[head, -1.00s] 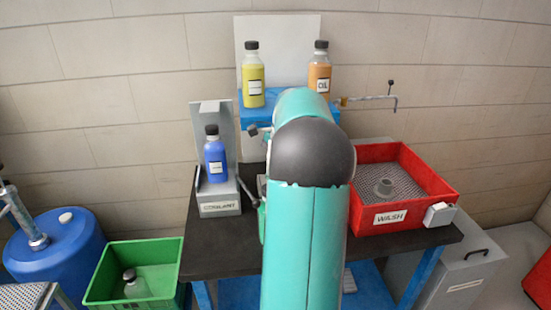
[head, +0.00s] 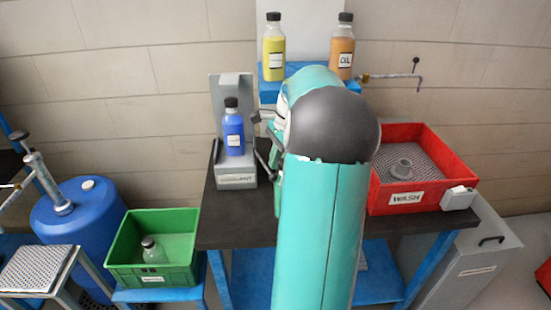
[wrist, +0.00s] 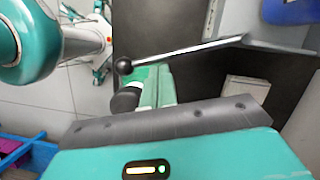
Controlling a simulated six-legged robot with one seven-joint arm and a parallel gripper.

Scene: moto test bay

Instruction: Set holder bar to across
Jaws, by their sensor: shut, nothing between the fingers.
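The grey coolant holder (head: 236,181) stands on the left part of the dark bench, with a blue bottle (head: 234,135) upright in it. Its holder bar (head: 263,163) sticks out at the holder's right side, slanting toward the front right, partly hidden by my arm. In the wrist view the bar (wrist: 190,52) is a thin grey lever with a black ball knob, crossing just beyond my fingers. My gripper (wrist: 155,75) is shut and empty, close to the bar near its knob end. I cannot tell whether they touch. In the head view my arm hides most of the gripper.
A red wash tray (head: 425,195) stands on the bench's right side. A blue shelf (head: 268,90) behind holds yellow (head: 274,55) and orange (head: 342,55) bottles. A green crate (head: 150,250) and blue drum (head: 85,230) are at lower left. Bare bench lies before the holder.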

